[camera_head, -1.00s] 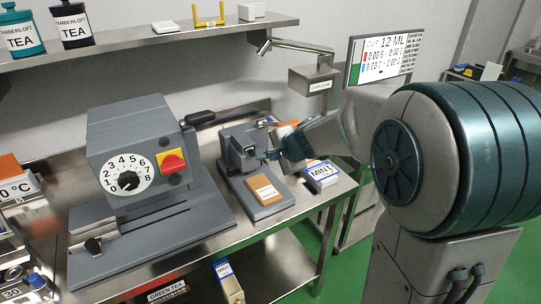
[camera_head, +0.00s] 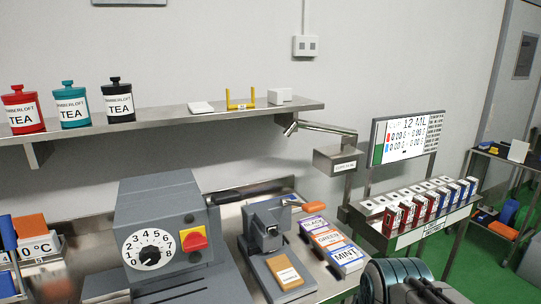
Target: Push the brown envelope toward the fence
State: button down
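The brown envelope (camera_head: 284,272), with a pale label, lies flat on the grey base plate (camera_head: 262,275) of a small bench device. The device's upright grey block (camera_head: 266,228) stands behind the envelope, with bare plate between them. I cannot tell for sure which part is the fence; a low raised edge beside the envelope is hard to make out. My gripper is not in view. Only a teal and grey part of my arm shows at the bottom right edge, apart from the envelope.
A large grey dial machine (camera_head: 165,235) stands left. A rack of small boxes (camera_head: 420,210) and a screen (camera_head: 405,138) are at the right. Tea tins stand on the shelf (camera_head: 215,120).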

aim_at(289, 278)
jog(key=k, duration=1.3)
jog(key=u, duration=0.85)
jog(key=i, duration=1.4)
jog(key=z, duration=0.7)
